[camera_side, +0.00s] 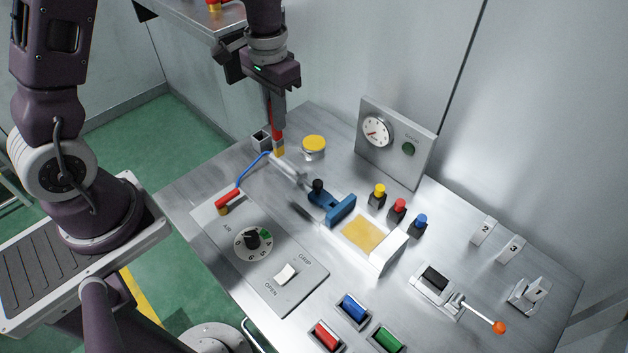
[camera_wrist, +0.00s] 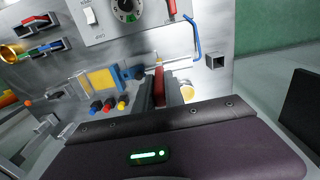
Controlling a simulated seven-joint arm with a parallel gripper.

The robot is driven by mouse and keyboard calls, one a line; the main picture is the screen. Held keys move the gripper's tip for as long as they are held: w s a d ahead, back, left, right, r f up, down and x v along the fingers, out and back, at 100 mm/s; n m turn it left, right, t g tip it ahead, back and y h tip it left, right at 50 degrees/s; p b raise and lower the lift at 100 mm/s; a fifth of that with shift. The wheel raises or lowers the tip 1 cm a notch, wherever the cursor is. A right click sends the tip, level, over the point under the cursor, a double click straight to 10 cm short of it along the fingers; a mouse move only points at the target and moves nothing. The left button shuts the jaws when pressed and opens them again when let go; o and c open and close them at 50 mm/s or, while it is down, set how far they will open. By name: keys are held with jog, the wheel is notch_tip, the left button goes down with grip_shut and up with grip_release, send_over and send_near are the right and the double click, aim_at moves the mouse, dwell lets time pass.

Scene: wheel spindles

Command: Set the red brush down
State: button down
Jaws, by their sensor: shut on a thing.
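My gripper (camera_side: 277,118) points down over the far left part of the bench and is shut on the red brush (camera_side: 277,135). The brush is about upright, with its yellowish tip (camera_side: 279,152) downward. I cannot tell whether the tip touches anything. In the wrist view the red brush (camera_wrist: 159,80) shows between the two dark fingers (camera_wrist: 160,92). A small open square holder (camera_side: 261,141) stands just left of the brush in the side view; it also shows in the wrist view (camera_wrist: 215,62). A round pot with a yellow top (camera_side: 314,144) stands to the right.
A blue clamp (camera_side: 330,205), a blue hose (camera_side: 250,168) and a red-handled valve (camera_side: 228,198) lie nearer. Yellow, red and blue knobs (camera_side: 398,207) stand right of the clamp, near a yellow pad (camera_side: 363,233). A gauge panel (camera_side: 395,143) rises behind.

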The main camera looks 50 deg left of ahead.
jog(key=w+a+f, duration=0.2)
jog(key=w+a, duration=0.2)
jog(key=a, duration=0.3)
send_over(262, 142)
jog(key=w+a, duration=0.1)
jog(key=f, duration=0.2)
notch_tip(262, 142, down, 10)
jog(key=a, duration=0.1)
jog(key=shift+f, duration=0.15)
jog(key=c, duration=1.4)
grip_release()
